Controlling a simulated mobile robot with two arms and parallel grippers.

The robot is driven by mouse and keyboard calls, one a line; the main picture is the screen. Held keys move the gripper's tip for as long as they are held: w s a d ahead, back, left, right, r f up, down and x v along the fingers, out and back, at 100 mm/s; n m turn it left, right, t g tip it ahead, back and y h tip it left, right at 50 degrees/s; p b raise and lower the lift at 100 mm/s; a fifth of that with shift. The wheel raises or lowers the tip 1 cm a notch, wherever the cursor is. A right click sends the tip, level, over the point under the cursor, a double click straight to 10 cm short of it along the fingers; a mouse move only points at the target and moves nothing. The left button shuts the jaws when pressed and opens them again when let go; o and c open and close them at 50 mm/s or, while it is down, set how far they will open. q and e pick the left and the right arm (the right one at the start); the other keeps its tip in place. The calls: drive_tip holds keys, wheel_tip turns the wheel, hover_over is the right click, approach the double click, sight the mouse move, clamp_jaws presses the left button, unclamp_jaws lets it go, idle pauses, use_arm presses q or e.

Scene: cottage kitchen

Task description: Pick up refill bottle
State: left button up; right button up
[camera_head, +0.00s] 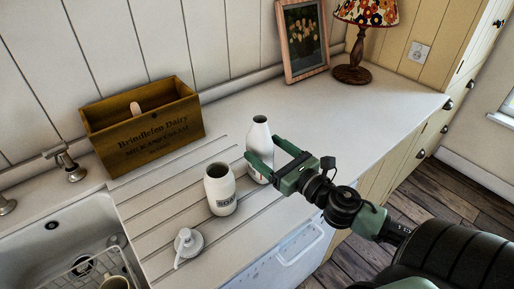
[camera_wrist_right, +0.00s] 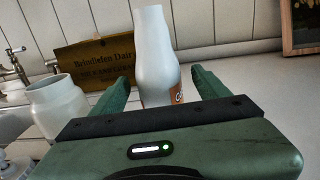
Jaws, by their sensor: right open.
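The white refill bottle (camera_head: 260,137) stands upright on the counter, an orange label low on its side in the right wrist view (camera_wrist_right: 155,55). My right gripper (camera_head: 262,152) is open, with its green fingers on either side of the bottle; in the right wrist view the bottle stands between the fingertips (camera_wrist_right: 157,88). I cannot tell whether either finger touches it. Part of the bottle's lower body is hidden by the gripper. A white soap jar (camera_head: 221,193) without a lid stands just left of the bottle. Its pump top (camera_head: 188,243) lies on the drainer. My left gripper is not in view.
A wooden dairy crate (camera_head: 145,125) stands against the back wall. A sink (camera_head: 50,235) with a wire rack is at the lower left. A picture frame (camera_head: 303,40) and a lamp (camera_head: 353,72) stand at the back right. The counter (camera_head: 340,110) right of the bottle is clear.

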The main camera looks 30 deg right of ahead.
sight(252, 138)
drive_tip(key=shift+w+r, duration=0.1)
drive_tip(key=shift+w, duration=0.4)
drive_tip(key=w, duration=0.1)
drive_tip(key=w+p, duration=0.2)
drive_tip(key=w, duration=0.1)
drive_tip(key=shift+w+a+r, duration=0.1)
drive_tip(key=shift+a+r, duration=0.05)
drive_tip(key=shift+a, duration=0.2)
drive_tip(key=shift+w, duration=0.3)
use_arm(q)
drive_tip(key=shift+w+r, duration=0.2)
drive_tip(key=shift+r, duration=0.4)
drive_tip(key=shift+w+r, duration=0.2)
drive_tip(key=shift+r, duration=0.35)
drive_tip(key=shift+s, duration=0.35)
use_arm(e)
clamp_jaws()
